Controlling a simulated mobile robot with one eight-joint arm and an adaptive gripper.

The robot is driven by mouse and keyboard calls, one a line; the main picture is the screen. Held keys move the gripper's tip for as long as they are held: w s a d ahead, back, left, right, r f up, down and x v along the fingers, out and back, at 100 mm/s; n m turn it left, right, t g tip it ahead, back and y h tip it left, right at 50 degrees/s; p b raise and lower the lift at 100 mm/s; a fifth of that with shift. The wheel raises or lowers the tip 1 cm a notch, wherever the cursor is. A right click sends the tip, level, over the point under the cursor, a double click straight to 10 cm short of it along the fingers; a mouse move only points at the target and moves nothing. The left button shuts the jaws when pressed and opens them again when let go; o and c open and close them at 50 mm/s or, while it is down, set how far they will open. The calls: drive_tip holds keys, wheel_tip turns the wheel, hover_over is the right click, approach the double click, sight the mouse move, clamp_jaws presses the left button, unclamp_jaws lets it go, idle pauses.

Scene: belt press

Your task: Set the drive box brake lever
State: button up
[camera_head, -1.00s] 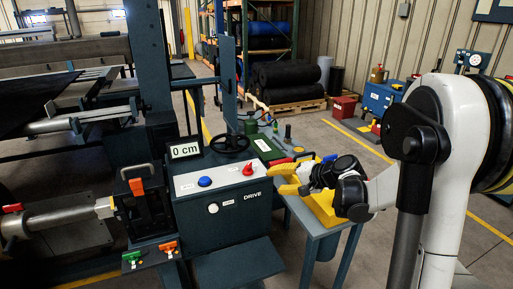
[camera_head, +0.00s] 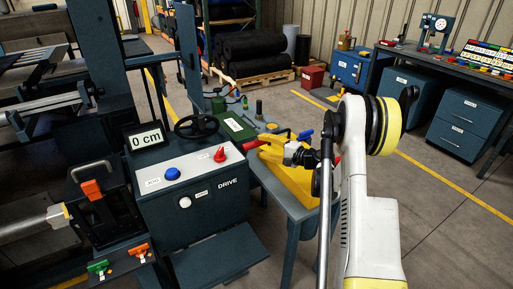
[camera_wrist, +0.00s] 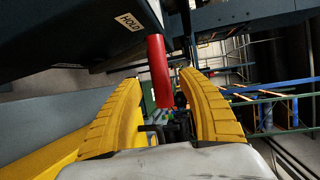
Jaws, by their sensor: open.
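The drive box (camera_head: 198,205), marked DRIVE, has a blue button and a red knob on its sloped top. In the wrist view a red lever handle (camera_wrist: 158,72) hangs beside a dark panel with a HOLD label (camera_wrist: 129,21). My gripper (camera_wrist: 161,84) is open, with its yellow fingers on either side of the red handle. I cannot tell whether they touch it. In the head view my gripper (camera_head: 268,150) is at the right side of the box, and red parts show close by. The lever's pivot is hidden.
A black handwheel (camera_head: 196,127) and a 0 cm display (camera_head: 147,140) stand behind the box top. A side table with a yellow tray (camera_head: 298,184) lies under my arm. A workbench with drawer cabinets (camera_head: 464,124) stands at right. Floor in front of it is clear.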

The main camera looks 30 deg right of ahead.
sight(260, 144)
drive_tip(key=shift+b+x, duration=0.35)
drive_tip(key=shift+x, duration=1.3)
drive_tip(key=shift+r, duration=0.1)
drive_tip(key=shift+d, duration=0.1)
clamp_jaws()
